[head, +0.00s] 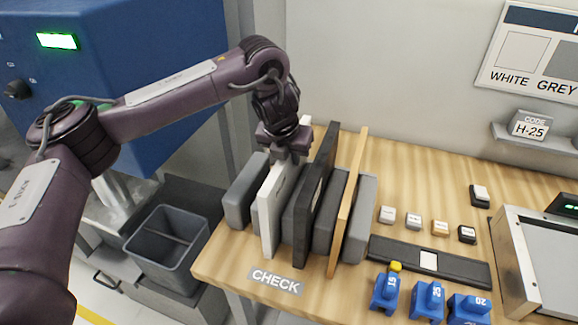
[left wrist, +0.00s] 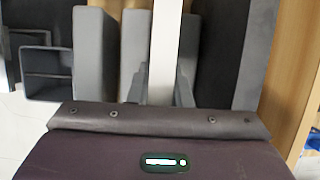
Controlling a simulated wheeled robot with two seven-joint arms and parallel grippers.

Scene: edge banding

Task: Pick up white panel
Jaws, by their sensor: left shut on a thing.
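The white panel (head: 269,222) stands upright in the rack on the wooden table, between grey divider blocks. It also shows edge-on in the left wrist view (left wrist: 165,45). My left gripper (head: 287,158) points down over the top of the white panel and is shut on it. In the left wrist view its fingers (left wrist: 160,92) sit on both sides of the panel's edge. The panel's lower end appears to be at table level; whether it touches the table I cannot tell. My right gripper is in neither view.
A black panel (head: 309,225) and a wood-coloured panel (head: 344,225) stand to the right between grey blocks (head: 243,190). Blue numbered pieces (head: 428,300), small sample blocks and a dark strip (head: 400,252) lie further right. A grey bin (head: 168,245) stands left of the table.

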